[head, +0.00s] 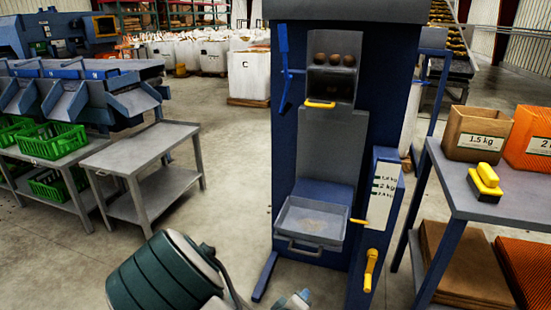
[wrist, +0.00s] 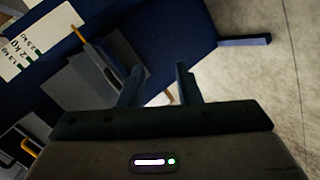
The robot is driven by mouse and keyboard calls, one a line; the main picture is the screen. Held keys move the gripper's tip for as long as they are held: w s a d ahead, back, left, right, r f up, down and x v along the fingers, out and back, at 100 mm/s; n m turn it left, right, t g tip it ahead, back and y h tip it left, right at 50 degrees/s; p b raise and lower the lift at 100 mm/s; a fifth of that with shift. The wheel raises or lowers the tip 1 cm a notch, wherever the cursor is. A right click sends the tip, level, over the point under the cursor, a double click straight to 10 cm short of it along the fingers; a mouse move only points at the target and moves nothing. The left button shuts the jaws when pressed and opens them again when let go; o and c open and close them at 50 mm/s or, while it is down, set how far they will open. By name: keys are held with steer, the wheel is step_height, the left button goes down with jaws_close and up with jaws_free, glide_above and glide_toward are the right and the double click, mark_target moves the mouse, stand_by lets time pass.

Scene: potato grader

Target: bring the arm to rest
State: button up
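My gripper (wrist: 158,78) shows in the wrist view with its two dark fingers apart and nothing between them. Beyond the fingers are the dark blue grader cabinet (wrist: 165,35) and the concrete floor, seen at a tilt. In the head view my arm (head: 165,278) is folded low at the bottom edge, in front of the blue cabinet (head: 288,170). My gripper cannot be made out clearly there. The cabinet's grey tray (head: 312,222) sits just beyond and above the arm, and it looks empty of potatoes.
A grey side table (head: 145,145) stands left of the cabinet. At right, a blue bench (head: 475,210) holds a 1.5 kg box (head: 478,133), an orange box (head: 527,138) and a yellow-black tool (head: 485,180). A yellow handle (head: 371,270) projects low on the cabinet.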

steer(key=s+a+r+m+g+y+p, duration=0.15)
steer(key=r+m+g+y+p, duration=0.35)
steer(key=r, duration=0.6)
steer(key=s+a+r+m+g+y+p, duration=0.1)
steer(key=s+r+g+y+p, duration=0.15)
steer(key=r+p, duration=0.65)
steer(key=s+d+r+m+h+p, duration=0.1)
steer(key=s+d+r+p, duration=0.2)
steer(key=r, duration=0.9)
steer(key=s+d+r+m+h+p, duration=0.1)
steer(key=s+d+r+p, duration=0.3)
steer(key=s+d+r, duration=0.4)
step_height(320, 180, up, 4)
steer(key=shift+s+r+g, duration=0.1)
steer(key=shift+s+g, duration=0.35)
steer(key=shift+s, duration=0.1)
